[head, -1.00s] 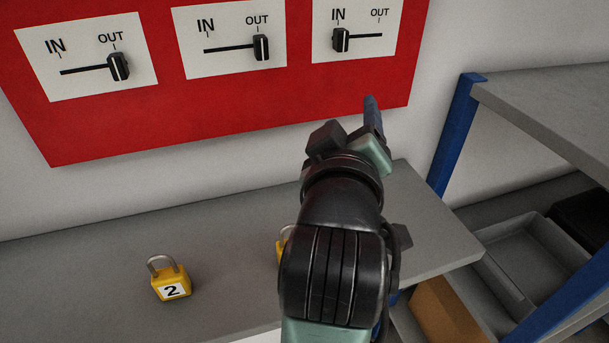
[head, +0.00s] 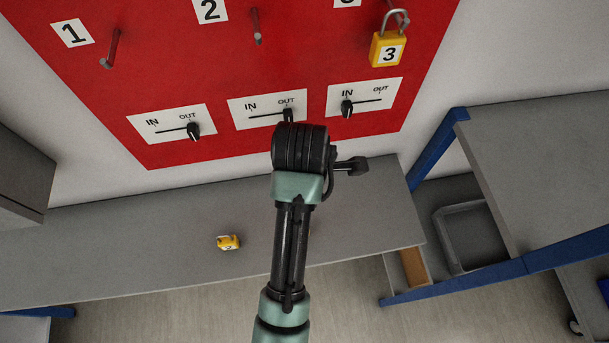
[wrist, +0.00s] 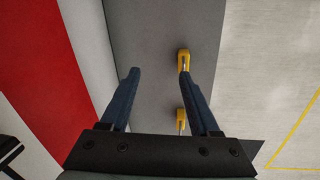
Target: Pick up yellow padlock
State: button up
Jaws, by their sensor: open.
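In the head view, a yellow padlock labelled 2 (head: 228,242) sits on the grey shelf (head: 130,262) below the red board. Another yellow padlock labelled 3 (head: 388,50) hangs from a hook on the board. The wrist view shows two yellow padlocks on the grey surface: one (wrist: 184,55) right by the tip of the right finger, the other (wrist: 180,114) lower, between the fingers near the right one. Their numbers cannot be read there. My gripper (wrist: 158,76) is open with nothing held. My arm hides the gripper in the head view.
The red board (head: 90,90) has hooks 1 and 2 bare and several IN/OUT sliders; my arm overlaps the middle one. To the right stand a blue-legged grey rack (head: 520,170) and a grey tray (head: 470,235). The shelf's left part is clear.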

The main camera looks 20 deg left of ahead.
jog(key=shift+n+g+h, duration=0.3)
jog(key=shift+n+g, duration=0.5)
jog(key=shift+g, duration=0.1)
jog(key=s+f, duration=0.2)
jog(key=f, duration=0.1)
jog(key=f+b, duration=0.1)
jog(key=f, duration=0.1)
jog(key=shift+s+d+f, duration=0.15)
jog(key=shift+s+d, duration=0.05)
jog(key=shift+s, duration=0.2)
jog(key=shift+s+f+p, duration=0.15)
jog(key=shift+f+p, duration=0.7)
jog(key=shift+f, duration=2.25)
grip_shut()
